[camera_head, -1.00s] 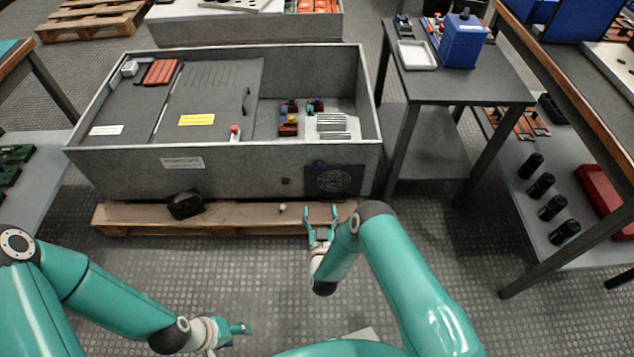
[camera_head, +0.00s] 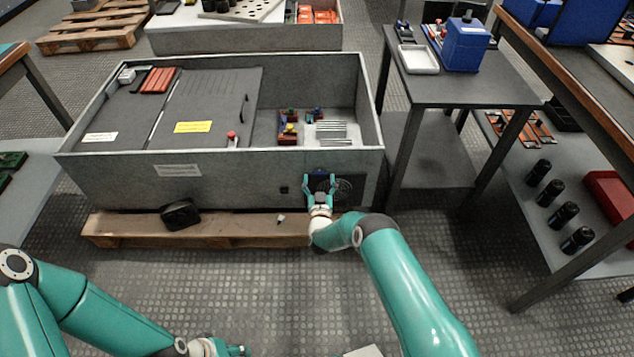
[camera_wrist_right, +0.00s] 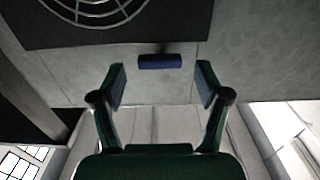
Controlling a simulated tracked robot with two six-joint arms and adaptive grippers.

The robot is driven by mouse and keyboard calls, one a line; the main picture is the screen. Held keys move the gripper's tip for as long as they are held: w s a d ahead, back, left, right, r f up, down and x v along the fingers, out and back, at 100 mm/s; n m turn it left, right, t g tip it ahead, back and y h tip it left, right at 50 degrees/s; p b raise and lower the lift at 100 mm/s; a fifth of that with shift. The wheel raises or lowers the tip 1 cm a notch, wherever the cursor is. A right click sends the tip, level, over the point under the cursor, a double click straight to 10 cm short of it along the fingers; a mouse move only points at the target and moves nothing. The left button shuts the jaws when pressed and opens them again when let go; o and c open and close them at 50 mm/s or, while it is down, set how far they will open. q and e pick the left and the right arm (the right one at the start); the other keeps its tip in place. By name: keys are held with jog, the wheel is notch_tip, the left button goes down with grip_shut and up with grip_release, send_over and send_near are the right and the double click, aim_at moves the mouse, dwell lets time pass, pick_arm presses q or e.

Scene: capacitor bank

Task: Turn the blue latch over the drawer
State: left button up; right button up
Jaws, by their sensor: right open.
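The blue latch (camera_wrist_right: 160,61) shows in the right wrist view as a short bar lying across, beside a dark panel (camera_wrist_right: 150,22) with a round grille. My left gripper (camera_head: 228,348) is at the bottom edge, partly cut off.
The grey cabinet (camera_head: 110,170) stands on a wooden pallet (camera_head: 240,230), with a black object (camera_head: 180,214) on the pallet. A dark side table (camera_head: 470,92) stands close on the right.

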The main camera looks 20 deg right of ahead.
jog(key=shift+w+d, duration=0.2)
jog(key=shift+w, duration=0.45)
jog(key=c, duration=1.2)
jog(key=shift+o, duration=0.2)
jog(key=shift+a, duration=0.15)
